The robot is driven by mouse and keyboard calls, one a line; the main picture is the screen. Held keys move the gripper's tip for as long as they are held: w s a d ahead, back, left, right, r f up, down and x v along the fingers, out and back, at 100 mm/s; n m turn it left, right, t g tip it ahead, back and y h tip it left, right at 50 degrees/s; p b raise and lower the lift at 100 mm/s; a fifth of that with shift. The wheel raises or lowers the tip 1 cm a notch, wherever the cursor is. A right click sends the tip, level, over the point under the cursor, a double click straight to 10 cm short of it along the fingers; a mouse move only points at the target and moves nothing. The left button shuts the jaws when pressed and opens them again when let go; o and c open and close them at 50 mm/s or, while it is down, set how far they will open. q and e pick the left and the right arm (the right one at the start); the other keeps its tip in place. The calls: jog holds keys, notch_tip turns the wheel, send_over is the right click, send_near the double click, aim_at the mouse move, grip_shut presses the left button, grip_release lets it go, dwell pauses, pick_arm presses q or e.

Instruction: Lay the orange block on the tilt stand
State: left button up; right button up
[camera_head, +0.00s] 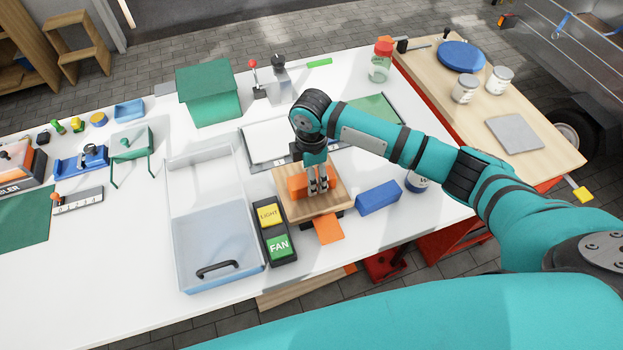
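The tilt stand has a square wooden plate (335,201) on a dark base, with a flat orange tab (328,230) at its front edge. The orange block (297,187) is at the middle-left of the plate and looks to rest on it. My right gripper (319,187) points down over the plate, its fingertips close against the block's right side. The fingers and wrist hide part of the block, so I cannot tell whether they grip it. My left gripper is out of view.
A blue block (378,198) lies right of the stand. A LIGHT and FAN switch box (274,231) stands close on its left, beside a clear sliding-lid bin (217,248). A white board (268,140) lies behind. Free white tabletop (120,250) is at left.

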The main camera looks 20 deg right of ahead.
notch_tip(320, 180, up, 9)
jog(key=shift+b, duration=0.4)
